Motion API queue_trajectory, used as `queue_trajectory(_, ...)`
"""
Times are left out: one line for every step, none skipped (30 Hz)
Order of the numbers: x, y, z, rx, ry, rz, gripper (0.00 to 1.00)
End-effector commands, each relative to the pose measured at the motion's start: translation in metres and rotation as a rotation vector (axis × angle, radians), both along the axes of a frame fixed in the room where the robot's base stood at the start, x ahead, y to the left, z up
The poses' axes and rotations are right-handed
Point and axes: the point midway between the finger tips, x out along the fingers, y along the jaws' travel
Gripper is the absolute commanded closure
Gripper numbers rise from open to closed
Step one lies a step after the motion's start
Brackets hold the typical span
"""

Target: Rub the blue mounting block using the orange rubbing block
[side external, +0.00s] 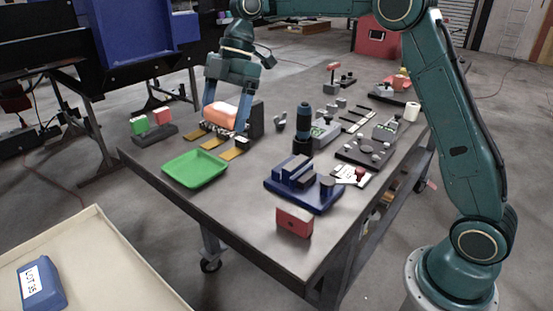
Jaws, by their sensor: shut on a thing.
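The orange rubbing block (219,116) is at the left back part of the table, beside a black upright piece. My gripper (225,118) points down over it, with one finger on each side, shut on the block. Whether the block touches what lies under it cannot be told. The blue mounting block (303,187), a dark blue base with raised pieces on top, sits on the table near the front, right of and nearer than my gripper, and apart from it.
A green tray (195,168) and flat yellow strips (235,149) lie near my gripper. A dark cylinder (303,130) stands behind the blue block, a red block (294,221) in front. Grey fixtures (364,151) crowd the right. A blue lot-marked block (41,284) lies in a beige tray (100,265).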

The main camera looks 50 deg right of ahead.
Motion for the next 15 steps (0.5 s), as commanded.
queue_trajectory(0.0, -0.001, 0.0, 0.0, -0.001, -0.001, 0.37)
queue_trajectory(0.0, -0.002, 0.0, 0.0, -0.001, -0.001, 0.37)
queue_trajectory(-0.001, -0.005, -0.001, 0.0, -0.001, -0.001, 0.37)
queue_trajectory(-0.001, -0.007, -0.001, 0.0, 0.0, -0.002, 0.37)
queue_trajectory(-0.001, -0.01, -0.002, -0.001, 0.0, -0.004, 0.37)
queue_trajectory(-0.002, -0.014, -0.003, -0.001, 0.0, -0.005, 0.37)
queue_trajectory(-0.002, -0.018, -0.004, -0.001, -0.001, -0.005, 0.37)
queue_trajectory(-0.003, -0.022, -0.005, -0.002, 0.0, -0.005, 0.37)
queue_trajectory(-0.005, -0.029, -0.007, -0.002, 0.0, -0.006, 0.37)
queue_trajectory(-0.006, -0.035, -0.008, -0.003, 0.0, -0.008, 0.37)
queue_trajectory(-0.007, -0.041, -0.009, -0.003, 0.001, -0.009, 0.37)
queue_trajectory(-0.01, -0.05, -0.011, -0.004, -0.001, -0.009, 0.37)
queue_trajectory(-0.012, -0.057, -0.013, -0.004, 0.0, -0.01, 0.37)
queue_trajectory(-0.014, -0.065, -0.015, -0.004, -0.001, -0.01, 0.37)
queue_trajectory(-0.017, -0.075, -0.018, -0.004, 0.0, -0.011, 0.37)
